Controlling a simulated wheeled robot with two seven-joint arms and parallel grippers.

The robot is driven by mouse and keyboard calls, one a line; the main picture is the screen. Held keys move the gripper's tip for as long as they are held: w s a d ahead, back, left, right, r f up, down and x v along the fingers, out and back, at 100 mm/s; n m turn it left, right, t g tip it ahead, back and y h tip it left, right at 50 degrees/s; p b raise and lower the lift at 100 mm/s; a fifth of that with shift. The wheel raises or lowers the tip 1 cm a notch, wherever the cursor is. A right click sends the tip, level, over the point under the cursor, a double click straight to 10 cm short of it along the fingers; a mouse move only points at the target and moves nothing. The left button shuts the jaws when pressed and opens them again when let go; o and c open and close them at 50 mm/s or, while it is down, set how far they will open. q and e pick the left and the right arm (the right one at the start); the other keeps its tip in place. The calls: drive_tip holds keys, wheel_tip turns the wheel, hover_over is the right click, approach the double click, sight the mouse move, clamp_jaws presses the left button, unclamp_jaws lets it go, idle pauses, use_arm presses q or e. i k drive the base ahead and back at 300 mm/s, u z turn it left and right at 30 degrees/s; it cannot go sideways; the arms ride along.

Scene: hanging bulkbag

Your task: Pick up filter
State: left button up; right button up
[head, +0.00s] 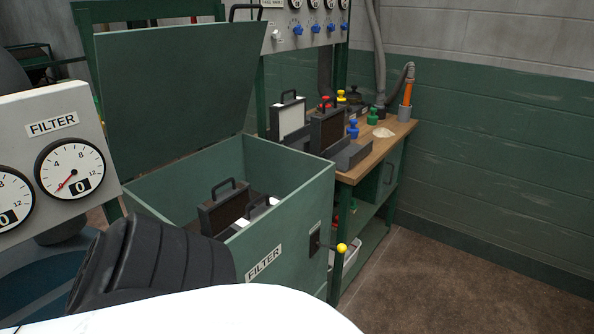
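A green box labelled FILTER (285,222) stands open, its lid (180,85) raised at the back left. Inside, a dark filter (222,212) with a black handle on top stands upright. Beside it on the right is another handled filter (262,208), with white parts showing near it. The box's front wall hides their lower parts. On the wooden bench behind, a white-faced filter (291,118) and a dark filter (326,128) stand upright, each with a black handle. Neither of my grippers shows in the head view.
The wooden bench (388,140) carries blue, green, red and yellow knobbed pieces. A yellow-tipped lever (341,248) sticks out from the box's right side. A gauge panel labelled FILTER (50,150) stands at the left. The floor (450,285) at the right is clear.

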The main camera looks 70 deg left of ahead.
sight(227, 208)
drive_tip(key=z, duration=0.05)
drive_tip(key=i, duration=1.85)
drive_tip(key=u, duration=3.3)
